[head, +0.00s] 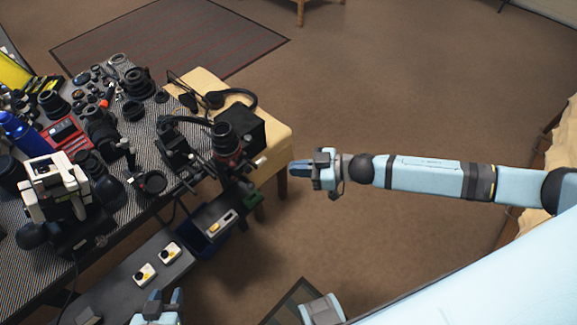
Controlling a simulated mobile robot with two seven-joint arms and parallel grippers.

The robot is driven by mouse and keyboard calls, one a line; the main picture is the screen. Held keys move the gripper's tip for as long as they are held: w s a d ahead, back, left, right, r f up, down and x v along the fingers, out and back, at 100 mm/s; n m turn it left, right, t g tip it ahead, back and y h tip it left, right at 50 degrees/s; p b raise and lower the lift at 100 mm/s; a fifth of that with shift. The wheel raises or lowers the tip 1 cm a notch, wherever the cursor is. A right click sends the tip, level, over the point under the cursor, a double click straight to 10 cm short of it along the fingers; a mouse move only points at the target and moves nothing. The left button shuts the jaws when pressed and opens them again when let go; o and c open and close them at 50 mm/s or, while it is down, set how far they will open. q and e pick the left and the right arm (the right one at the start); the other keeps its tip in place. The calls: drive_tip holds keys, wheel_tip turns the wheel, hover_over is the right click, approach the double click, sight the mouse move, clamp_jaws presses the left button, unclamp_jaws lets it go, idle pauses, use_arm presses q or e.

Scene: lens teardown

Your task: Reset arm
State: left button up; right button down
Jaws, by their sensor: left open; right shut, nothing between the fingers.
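My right arm (430,174) stretches in from the right edge, nearly level across the picture. Its gripper (297,171) points left, shut and empty, over bare floor just off the right end of the work table. My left gripper (164,298) shows at the bottom edge, its two blue fingers apart and empty, pointing up the picture near the low grey surface. Most of the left arm is out of view.
The patterned work table (112,212) at left is crowded with lenses, a red case (66,133) and a black lens assembly (228,140). Headphones (232,97) lie on a yellow table (281,143). A grey surface (118,283) holds small white boxes (171,252). Floor is clear at centre right.

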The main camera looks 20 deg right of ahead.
idle(0.5)
drive_tip(key=s+a+r+m+t+h+p, duration=0.3)
drive_tip(key=s+a+m+t+h+p, duration=0.15)
drive_tip(key=s+a, duration=0.2)
drive_tip(key=s+d+f+m+h+p, duration=0.2)
drive_tip(key=s+d+h, duration=0.1)
drive_tip(key=s, duration=0.2)
drive_tip(key=s+d+f+m+g+h+p, duration=0.1)
drive_tip(key=s+d+f+m+h+p, duration=0.1)
drive_tip(key=s, duration=0.3)
drive_tip(key=shift+d+m+h, duration=0.35)
drive_tip(key=shift+d+h, duration=0.2)
drive_tip(key=shift+d, duration=0.25)
